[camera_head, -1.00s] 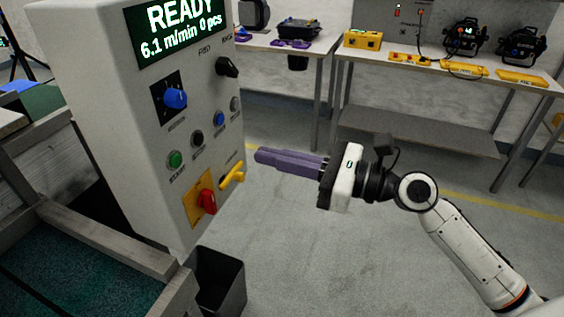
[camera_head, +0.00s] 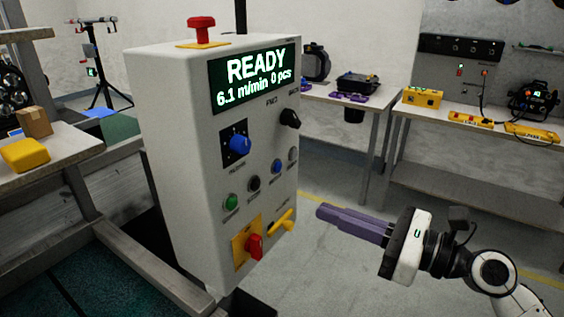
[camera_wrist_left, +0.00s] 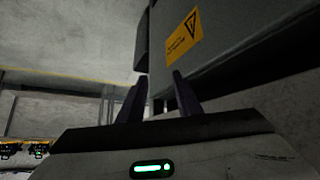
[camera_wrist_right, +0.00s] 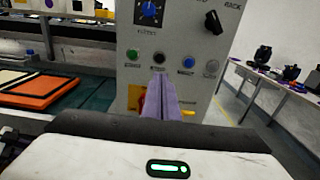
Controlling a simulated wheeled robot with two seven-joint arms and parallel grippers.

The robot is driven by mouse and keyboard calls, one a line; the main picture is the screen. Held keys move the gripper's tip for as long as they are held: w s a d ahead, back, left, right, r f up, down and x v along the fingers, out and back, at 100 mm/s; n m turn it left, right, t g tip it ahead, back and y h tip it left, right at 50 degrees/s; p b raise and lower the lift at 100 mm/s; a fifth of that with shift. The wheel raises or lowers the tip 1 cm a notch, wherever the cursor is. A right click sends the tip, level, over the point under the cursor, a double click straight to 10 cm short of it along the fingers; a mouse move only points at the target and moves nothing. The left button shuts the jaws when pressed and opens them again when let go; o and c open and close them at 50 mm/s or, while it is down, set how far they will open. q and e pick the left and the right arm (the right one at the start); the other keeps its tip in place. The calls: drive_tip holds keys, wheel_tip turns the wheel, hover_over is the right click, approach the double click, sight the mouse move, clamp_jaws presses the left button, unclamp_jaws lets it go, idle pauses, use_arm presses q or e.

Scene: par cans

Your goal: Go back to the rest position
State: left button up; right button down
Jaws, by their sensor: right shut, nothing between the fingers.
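My right gripper (camera_head: 320,212) is at the lower right of the head view, its purple fingers together and empty. They point left toward the grey control box (camera_head: 163,150) and look apart from it. In the right wrist view the shut fingers (camera_wrist_right: 163,82) appear in front of the box's lower panel, covering part of it. My left gripper (camera_wrist_left: 160,76) shows only in the left wrist view. Its two dark fingers stand apart with nothing seen between them, below a grey housing (camera_wrist_left: 240,55) with a yellow warning label (camera_wrist_left: 184,38).
The box carries a red switch (camera_head: 254,246), a yellow handle (camera_head: 282,220) and a lit READY display (camera_head: 253,78). A bench (camera_head: 470,200) stands behind at the right. A metal frame (camera_head: 150,265) lies at the lower left. Open floor (camera_head: 330,265) lies between box and bench.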

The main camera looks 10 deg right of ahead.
drive_tip(key=s+f+n+g+h, duration=0.1)
drive_tip(key=s+f+n+h, duration=0.15)
drive_tip(key=f+n, duration=0.65)
drive_tip(key=s+f+n+h, duration=0.2)
drive_tip(key=f+n+h, duration=0.15)
drive_tip(key=f, duration=1.05)
drive_tip(key=s+a+f+n+g+h, duration=0.2)
drive_tip(key=s+f+n+g+h, duration=0.1)
drive_tip(key=s+f+n, duration=1.2)
drive_tip(key=shift+a+f+n+h, duration=0.15)
drive_tip(key=shift+f+n+h, duration=0.45)
drive_tip(key=shift+f+n, duration=0.25)
